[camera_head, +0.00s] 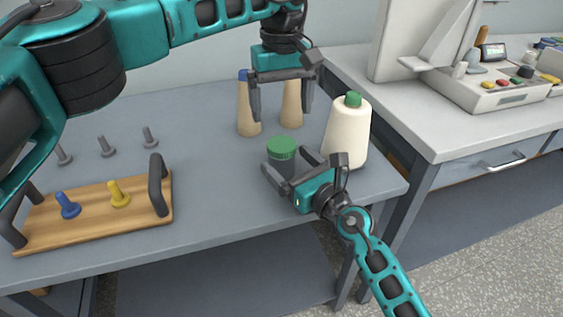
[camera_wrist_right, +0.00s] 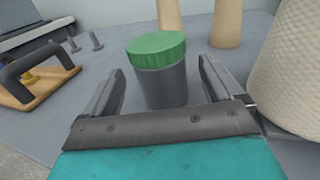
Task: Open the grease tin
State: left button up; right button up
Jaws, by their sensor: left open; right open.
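The grease tin is a dark grey cylinder (camera_head: 281,166) with a green lid (camera_head: 281,147), upright on the grey table with the lid on. In the right wrist view the tin (camera_wrist_right: 163,85) stands between and just ahead of my right fingers, with its green lid (camera_wrist_right: 156,47) above them. My right gripper (camera_head: 276,178) is open around the tin's near side, low by the table; I cannot tell if it touches. My left gripper (camera_head: 281,113) is open, pointing down, above and behind the tin, in front of the tan cones. It is empty.
A large cream cone with a green top (camera_head: 347,130) stands close right of my right gripper. Two tan cones (camera_head: 248,115) stand behind. A wooden tray (camera_head: 95,215) with handles and blue and yellow bobbins is at left, with several grey pegs behind it. The table between is clear.

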aim_at(282, 144)
jog(key=shift+x, duration=2.5)
grip_shut()
pick_arm(q)
jog(key=shift+f, duration=4.05)
